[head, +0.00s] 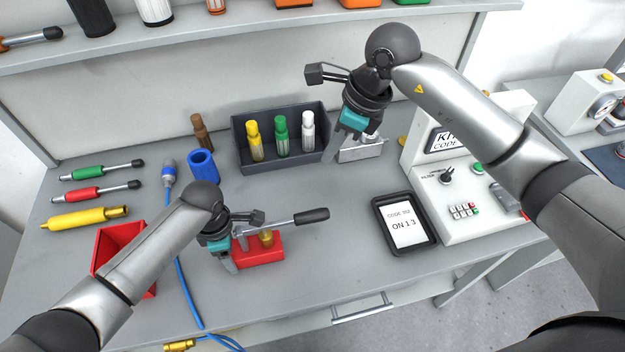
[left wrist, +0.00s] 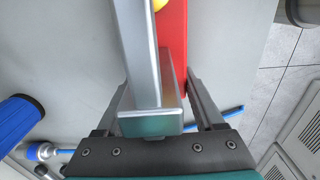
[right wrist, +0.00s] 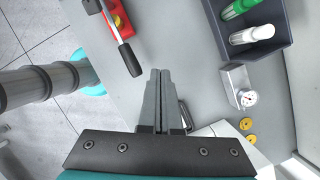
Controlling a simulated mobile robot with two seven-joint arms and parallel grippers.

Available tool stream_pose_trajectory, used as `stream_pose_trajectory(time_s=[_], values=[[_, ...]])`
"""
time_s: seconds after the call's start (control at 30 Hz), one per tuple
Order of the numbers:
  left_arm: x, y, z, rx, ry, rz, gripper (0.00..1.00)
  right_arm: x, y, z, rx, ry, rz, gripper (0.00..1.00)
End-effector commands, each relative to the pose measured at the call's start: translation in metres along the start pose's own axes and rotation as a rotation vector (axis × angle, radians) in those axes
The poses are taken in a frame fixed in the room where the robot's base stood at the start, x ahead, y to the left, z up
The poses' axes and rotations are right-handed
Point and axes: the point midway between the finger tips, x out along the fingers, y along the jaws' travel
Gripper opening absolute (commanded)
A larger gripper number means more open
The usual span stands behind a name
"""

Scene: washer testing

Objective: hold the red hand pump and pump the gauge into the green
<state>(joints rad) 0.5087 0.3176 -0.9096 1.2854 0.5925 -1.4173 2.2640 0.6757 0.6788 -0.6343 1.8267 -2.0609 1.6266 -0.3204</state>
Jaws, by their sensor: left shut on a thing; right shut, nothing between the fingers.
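The red hand pump (head: 262,254) sits on the grey bench, with a brass fitting on top and a metal lever ending in a black grip (head: 312,215). My left gripper (head: 232,264) is shut on the pump's left end; in the left wrist view its fingers flank a silver block beside the red body (left wrist: 172,40). My right gripper (right wrist: 160,72) is shut and empty, above the bench in front of the gauge block. The lever's black grip (right wrist: 130,60) lies left of its fingertips. The gauge (right wrist: 248,98) sits on a silver block (head: 362,149); its needle is too small to read.
A dark bin (head: 284,167) of yellow, green and white bottles stands behind the pump. A blue hose (head: 185,285), red bin (head: 112,238) and blue cup (head: 202,163) lie left. A tablet (head: 405,223) and white control panel (head: 465,190) stand right. The bench between pump and tablet is clear.

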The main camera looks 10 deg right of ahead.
Motion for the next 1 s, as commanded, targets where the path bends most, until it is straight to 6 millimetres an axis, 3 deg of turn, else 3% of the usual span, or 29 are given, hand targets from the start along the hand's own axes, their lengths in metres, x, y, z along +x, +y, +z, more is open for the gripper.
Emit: stream_pose_trajectory(time_s=[0.2,0.4,0.77,1.0], values=[[0.000,0.000,0.000,-0.001,0.000,0.000,0.00,0.015,0.031,0.017,-0.224,0.115,0.039,0.00],[0.000,0.000,0.000,-0.001,0.000,0.000,0.00,0.026,0.050,0.016,-0.394,0.227,0.062,0.00],[0.000,0.000,0.000,-0.001,0.000,0.000,0.00,0.038,0.061,0.006,-0.514,0.329,0.081,0.00],[0.000,0.000,0.000,-0.001,0.000,0.000,0.00,0.071,0.061,-0.006,-0.514,0.330,0.082,0.00]])
